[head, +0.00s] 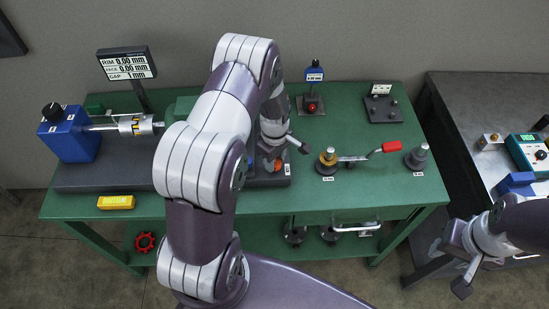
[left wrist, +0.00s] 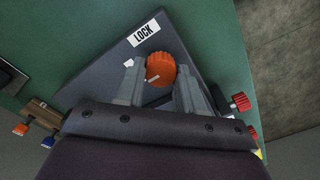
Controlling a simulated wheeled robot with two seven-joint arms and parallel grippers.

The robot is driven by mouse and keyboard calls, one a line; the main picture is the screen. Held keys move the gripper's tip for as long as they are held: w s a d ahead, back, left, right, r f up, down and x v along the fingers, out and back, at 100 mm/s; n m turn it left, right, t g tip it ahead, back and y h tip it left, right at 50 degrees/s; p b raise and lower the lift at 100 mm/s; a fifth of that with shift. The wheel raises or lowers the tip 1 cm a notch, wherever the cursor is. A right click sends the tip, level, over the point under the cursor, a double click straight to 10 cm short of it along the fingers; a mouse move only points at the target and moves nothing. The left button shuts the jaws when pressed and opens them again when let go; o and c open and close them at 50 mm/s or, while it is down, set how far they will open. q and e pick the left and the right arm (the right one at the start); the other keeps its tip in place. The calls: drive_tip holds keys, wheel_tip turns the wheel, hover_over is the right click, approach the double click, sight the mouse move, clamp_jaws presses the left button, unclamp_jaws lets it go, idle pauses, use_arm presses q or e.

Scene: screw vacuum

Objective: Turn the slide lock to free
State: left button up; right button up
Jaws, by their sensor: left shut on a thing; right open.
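The slide lock is a round orange knob (left wrist: 160,67) on a dark grey base plate (left wrist: 100,86), with a white LOCK label (left wrist: 144,32) beside it. A short white mark shows on the knob's face and a small white pointer lies on the plate next to it. The knob also shows in the head view (head: 278,165), partly hidden by my left gripper (head: 281,148). In the left wrist view my left gripper (left wrist: 157,88) has a finger on each side of the knob and is shut on it. My right gripper (head: 456,268) is open and empty at the lower right.
A blue motor block (head: 73,137) with a shaft and a gauge display (head: 127,64) stand at the left. A yellow block (head: 116,202) lies at the green table's front edge. A red-handled lever (head: 391,147) is right of the knob. Red knobs (left wrist: 240,102) sit close to my left gripper.

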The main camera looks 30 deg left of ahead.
use_arm(q)
drive_tip(key=shift+w+r, duration=0.2)
drive_tip(key=o, duration=1)
drive_tip(key=shift+o, duration=0.2)
drive_tip(key=shift+s, duration=0.15)
drive_tip(key=shift+f, duration=0.1)
wheel_tip(320, 180, up, 13)
drive_tip(key=b, duration=0.1)
drive_tip(key=shift+b, duration=0.4)
drive_tip(key=shift+f, duration=0.1)
